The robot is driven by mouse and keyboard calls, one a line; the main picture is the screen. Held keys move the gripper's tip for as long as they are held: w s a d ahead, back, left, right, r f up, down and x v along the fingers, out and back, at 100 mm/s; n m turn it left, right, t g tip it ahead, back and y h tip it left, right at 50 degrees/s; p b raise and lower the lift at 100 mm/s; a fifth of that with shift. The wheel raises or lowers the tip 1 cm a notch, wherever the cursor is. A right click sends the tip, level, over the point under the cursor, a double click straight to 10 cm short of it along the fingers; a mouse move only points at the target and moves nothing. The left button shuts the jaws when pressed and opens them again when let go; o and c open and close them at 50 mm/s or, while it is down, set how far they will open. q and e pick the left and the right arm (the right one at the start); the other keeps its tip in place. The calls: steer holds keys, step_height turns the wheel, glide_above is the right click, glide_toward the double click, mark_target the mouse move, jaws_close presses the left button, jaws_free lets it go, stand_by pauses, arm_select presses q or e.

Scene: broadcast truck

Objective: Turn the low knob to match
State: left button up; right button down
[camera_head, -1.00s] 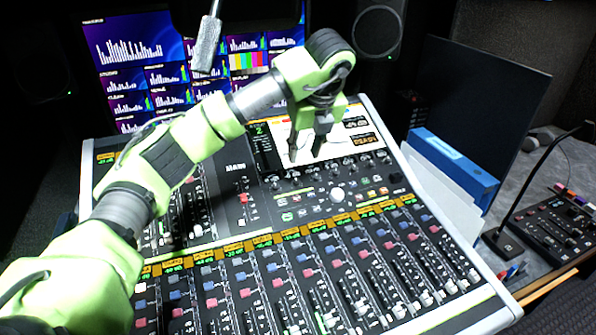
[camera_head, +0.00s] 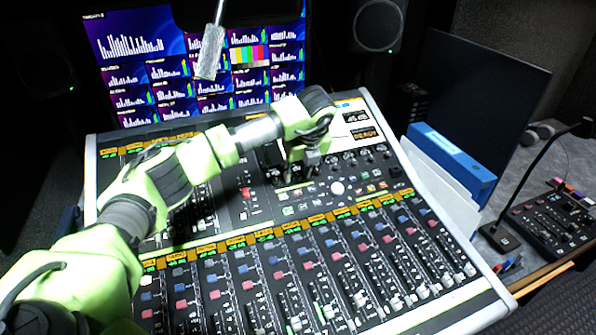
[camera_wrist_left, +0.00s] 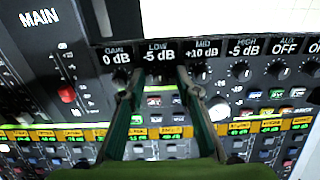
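The low knob (camera_wrist_left: 156,77) is a small black knob under a display label reading "LOW -5 dB" (camera_wrist_left: 158,52) in the left wrist view. Its neighbours are the gain knob (camera_wrist_left: 121,77) reading 0 dB, the mid knob (camera_wrist_left: 198,74) reading +10 dB and the high knob (camera_wrist_left: 240,70) reading -5 dB. My left gripper (camera_wrist_left: 158,82) points at this row with its fingers apart, one on each side of the low knob; I cannot tell whether they touch it. In the head view my left gripper (camera_head: 300,172) hides part of the knob row. My right gripper is not in view.
The mixing console (camera_head: 445,240) has several faders and coloured buttons below the knobs. A white round knob (camera_wrist_left: 218,108) is close to the right finger. Monitors (camera_head: 140,50) stand behind, and a blue binder (camera_head: 452,155) and a small panel (camera_head: 555,220) are at right.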

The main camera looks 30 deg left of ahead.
arm_select(q)
jaws_close()
steer(key=m+b, duration=0.1)
steer(key=m, duration=0.4)
steer(key=shift+d+m+b, duration=0.1)
steer(key=shift+m+b, duration=0.2)
steer(key=shift+b, duration=0.1)
steer(key=m, duration=0.4)
steer(key=shift+m+b, duration=0.35)
steer(key=shift+m, duration=0.55)
steer(key=shift+m, duration=0.3)
